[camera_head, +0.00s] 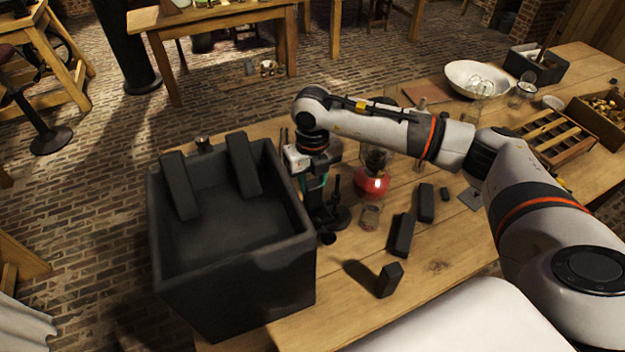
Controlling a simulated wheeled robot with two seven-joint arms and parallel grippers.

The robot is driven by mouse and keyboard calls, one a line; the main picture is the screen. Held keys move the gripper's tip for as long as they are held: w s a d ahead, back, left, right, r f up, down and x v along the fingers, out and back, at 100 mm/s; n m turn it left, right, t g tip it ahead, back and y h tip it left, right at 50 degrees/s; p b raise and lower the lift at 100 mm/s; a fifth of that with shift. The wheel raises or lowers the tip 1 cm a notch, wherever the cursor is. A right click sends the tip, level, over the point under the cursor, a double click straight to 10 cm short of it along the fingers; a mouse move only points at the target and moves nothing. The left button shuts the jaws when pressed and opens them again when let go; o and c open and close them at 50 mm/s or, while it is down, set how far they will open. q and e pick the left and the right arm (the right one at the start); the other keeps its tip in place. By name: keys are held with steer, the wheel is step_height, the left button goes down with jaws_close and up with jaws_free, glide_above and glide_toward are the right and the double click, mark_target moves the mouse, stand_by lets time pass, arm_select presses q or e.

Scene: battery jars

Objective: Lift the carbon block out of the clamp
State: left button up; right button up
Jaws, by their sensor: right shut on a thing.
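My right gripper (314,180) points down beside the right wall of the big dark box, over a dark clamp stand (338,215) on the table. It is shut on a dark piece that I take to be the carbon block; the fingers and wrist hide most of it. I cannot tell whether the block still touches the clamp jaws. My left gripper is not in view.
The open dark box (235,285) has two dark slabs (180,186) leaning at its rim. Dark blocks (401,236) lie right of the stand, one upright (389,280) nearer me. A red-liquid flask (371,182) and glass jar (369,217) stand close by.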

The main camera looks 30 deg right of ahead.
steer(key=shift+r+p, duration=1.9)
steer(key=shift+r, duration=1.55)
